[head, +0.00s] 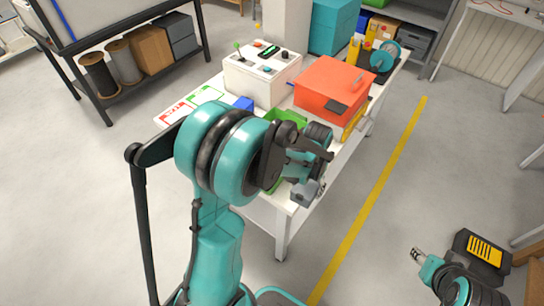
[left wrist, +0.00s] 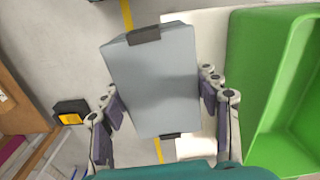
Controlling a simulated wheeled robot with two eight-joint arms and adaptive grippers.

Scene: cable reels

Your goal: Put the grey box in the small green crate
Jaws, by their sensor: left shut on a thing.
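The grey box (head: 305,192) hangs at the front edge of the white table, below my left gripper (head: 311,176). In the left wrist view the grey box (left wrist: 155,85) fills the middle, with dark patches at its ends. The fingers of my left gripper (left wrist: 163,108) are on either side of it, shut on it. The green crate (head: 287,116) is on the table, largely hidden behind my left arm. In the left wrist view the crate (left wrist: 243,85) is to the right of the box, and the box is outside it. My right gripper (head: 418,256) is low at the right, too small to read.
A red-lidded box (head: 332,82) and a white control box (head: 262,72) stand on the white table (head: 284,218) behind the crate. A small blue block (head: 243,103) is left of the crate. A black-and-yellow thing (head: 483,252) is at the lower right.

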